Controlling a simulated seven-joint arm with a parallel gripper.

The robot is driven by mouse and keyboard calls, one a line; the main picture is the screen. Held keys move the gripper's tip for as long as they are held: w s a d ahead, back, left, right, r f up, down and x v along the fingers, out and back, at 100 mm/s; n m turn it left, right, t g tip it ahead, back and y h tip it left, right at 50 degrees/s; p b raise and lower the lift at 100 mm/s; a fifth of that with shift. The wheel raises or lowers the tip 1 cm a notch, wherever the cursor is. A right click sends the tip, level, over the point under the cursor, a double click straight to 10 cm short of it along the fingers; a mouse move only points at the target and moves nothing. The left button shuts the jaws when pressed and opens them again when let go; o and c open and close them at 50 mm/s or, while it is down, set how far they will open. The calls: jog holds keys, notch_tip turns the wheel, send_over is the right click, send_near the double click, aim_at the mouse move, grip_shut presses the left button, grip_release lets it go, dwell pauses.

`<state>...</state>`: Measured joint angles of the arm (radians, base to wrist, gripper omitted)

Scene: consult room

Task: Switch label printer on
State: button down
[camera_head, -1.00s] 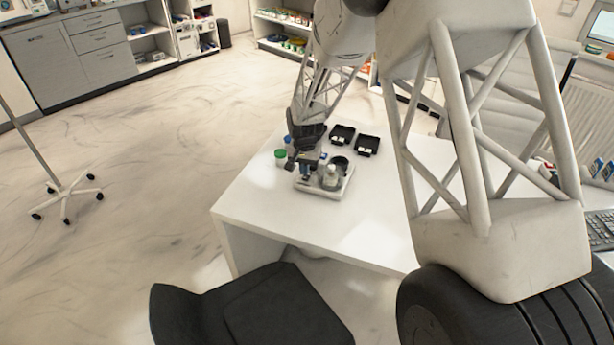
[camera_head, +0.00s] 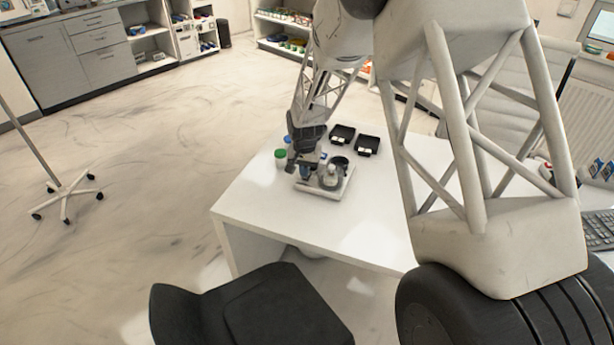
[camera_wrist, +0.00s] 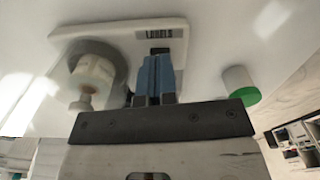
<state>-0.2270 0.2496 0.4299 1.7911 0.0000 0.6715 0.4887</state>
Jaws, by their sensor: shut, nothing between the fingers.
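A white plate (camera_wrist: 105,37) on the white table has a tag reading LABELS (camera_wrist: 168,32); it also shows in the head view (camera_head: 318,192). A small dark patch (camera_wrist: 160,50) lies just below the tag, partly hidden by my fingertips; I cannot tell whether it is a switch. My gripper (camera_wrist: 156,62) is shut and empty, its blue fingers together over the plate at that patch. Whether they touch it is unclear. In the head view my gripper (camera_head: 305,174) is low over the plate's left part. No separate printer body can be made out for certain.
A pale bottle-like piece (camera_wrist: 93,73) and a round grey part stand on the plate beside my fingers. A green-capped jar (camera_wrist: 238,86) stands on the other side. Two black boxes (camera_head: 342,134) (camera_head: 367,145) sit behind. The table front (camera_head: 270,220) is clear.

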jog(key=shift+f, duration=0.85)
dwell(0.8)
jog(key=shift+r, duration=3.5)
